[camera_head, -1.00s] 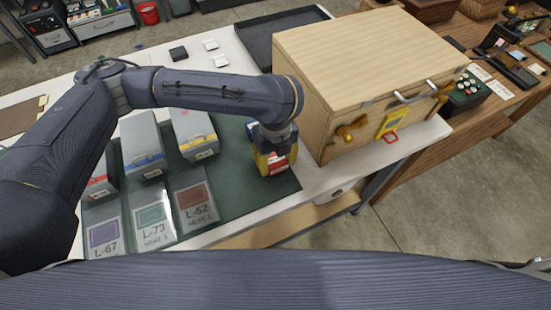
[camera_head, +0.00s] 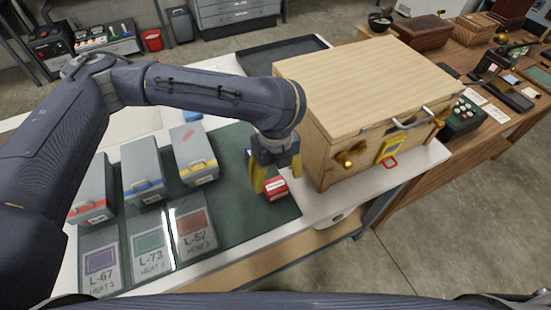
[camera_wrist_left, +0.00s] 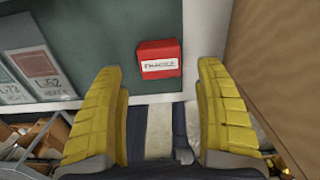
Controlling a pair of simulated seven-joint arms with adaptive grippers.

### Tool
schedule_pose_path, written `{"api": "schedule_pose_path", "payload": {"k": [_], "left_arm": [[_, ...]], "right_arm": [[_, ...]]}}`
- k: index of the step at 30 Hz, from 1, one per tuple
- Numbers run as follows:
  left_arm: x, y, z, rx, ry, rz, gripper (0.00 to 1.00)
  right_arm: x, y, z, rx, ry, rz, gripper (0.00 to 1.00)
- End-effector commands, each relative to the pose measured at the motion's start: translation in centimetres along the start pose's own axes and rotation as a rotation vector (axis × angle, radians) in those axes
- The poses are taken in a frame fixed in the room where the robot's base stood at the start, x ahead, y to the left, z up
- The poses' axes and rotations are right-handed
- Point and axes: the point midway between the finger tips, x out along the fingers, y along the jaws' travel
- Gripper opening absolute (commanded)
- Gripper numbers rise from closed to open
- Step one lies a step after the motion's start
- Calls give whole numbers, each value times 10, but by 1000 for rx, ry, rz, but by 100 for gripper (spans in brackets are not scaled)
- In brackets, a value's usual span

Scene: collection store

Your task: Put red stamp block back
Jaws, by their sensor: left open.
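The red stamp block (camera_head: 275,189), with a white label, sits on the dark green mat (camera_head: 232,215) near its right front corner. It also shows in the left wrist view (camera_wrist_left: 159,58), lying just beyond and between the fingertips. My left gripper (camera_head: 277,180) is open and points down over the block, with one yellow finger on each side. In the left wrist view nothing is held between the fingers, and there is a gap on both sides of the block. The block's upper part is partly hidden by the gripper in the head view. My right gripper is out of view.
A wooden cabinet (camera_head: 365,85) with brass latches stands close to the right of my gripper. Several grey boxes (camera_head: 143,178) and labelled cards (camera_head: 150,248) occupy the left of the mat. A black tray (camera_head: 282,54) lies behind. The mat between cards and block is clear.

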Motion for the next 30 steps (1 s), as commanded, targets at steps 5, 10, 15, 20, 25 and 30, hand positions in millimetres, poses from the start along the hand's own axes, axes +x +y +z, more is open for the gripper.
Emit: {"api": "schedule_pose_path", "payload": {"k": [5,10,15,20,25,30], "left_arm": [[-26,-1,1,0,-4,-2,71],[-46,0,0,0,-2,-1,71],[-59,0,0,0,-1,0,71],[-65,0,0,0,-1,0,71],[-67,0,0,0,0,0,71],[-67,0,0,0,1,0,71]], "right_arm": [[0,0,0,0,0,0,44],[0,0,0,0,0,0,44],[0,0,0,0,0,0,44],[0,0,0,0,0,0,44],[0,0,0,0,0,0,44],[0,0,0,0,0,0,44]]}}
